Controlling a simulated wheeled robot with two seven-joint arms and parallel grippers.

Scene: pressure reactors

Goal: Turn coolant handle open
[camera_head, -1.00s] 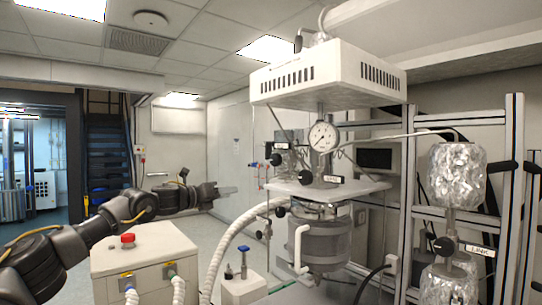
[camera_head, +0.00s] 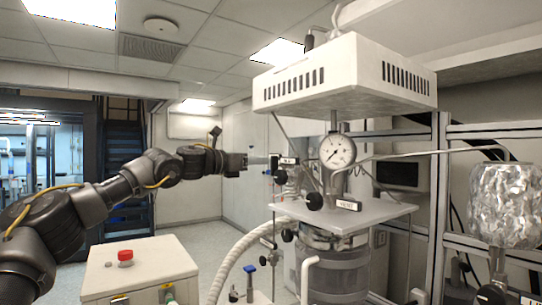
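The reactor (camera_head: 335,270) stands at the right of centre, with a pressure gauge (camera_head: 337,151) above its top plate (camera_head: 345,212). Small dark valve handles (camera_head: 280,176) sit on thin pipes at the left of the gauge. Which one is the coolant handle I cannot tell. A blue handle (camera_head: 250,269) shows lower down on a white unit, left of the reactor. My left gripper (camera_head: 264,160) reaches in from the left, with its fingertips at or just in front of the small handles. Its fingers are seen edge-on, so their gap and any contact are unclear. My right gripper is out of view.
A white box with a red button (camera_head: 125,256) stands at lower left under my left arm. A white corrugated hose (camera_head: 238,258) rises left of the reactor. A vented white housing (camera_head: 342,75) hangs above. A foil-wrapped vessel (camera_head: 503,205) and metal frame stand at right.

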